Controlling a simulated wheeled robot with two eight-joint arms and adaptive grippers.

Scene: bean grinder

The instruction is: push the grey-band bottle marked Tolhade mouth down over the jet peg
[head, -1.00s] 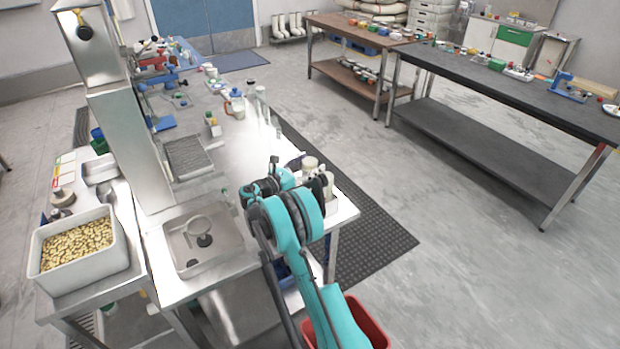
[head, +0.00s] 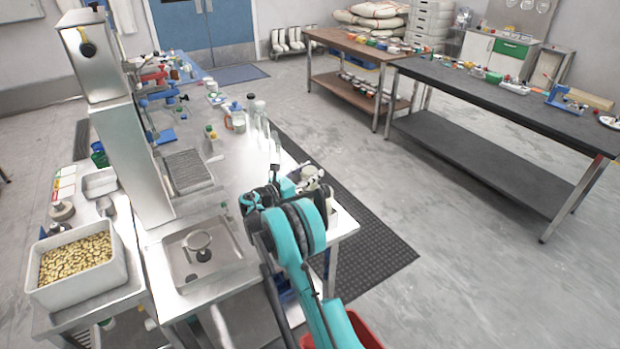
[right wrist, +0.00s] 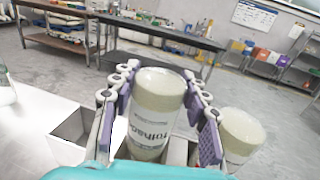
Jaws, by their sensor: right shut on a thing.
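The bottle marked Tolhade (right wrist: 152,115) is pale and cloudy, with dark lettering on a white label. In the right wrist view it sits between the purple pads of my right gripper (right wrist: 163,112), which is shut on it. Its broad round end faces up in that view; its lower end and any grey band are hidden. My right gripper (head: 312,180) is above the near right corner of the steel bench (head: 235,165) in the head view. I cannot make out the jet peg. My left gripper is not in view.
A second pale bottle (right wrist: 242,132) stands close to the right finger, with metal box walls (right wrist: 72,128) around. A sink (head: 205,262) with a round fitting, a grate (head: 187,172) and clear bottles (head: 261,110) are on the bench. A bin of beans (head: 75,262) is at left.

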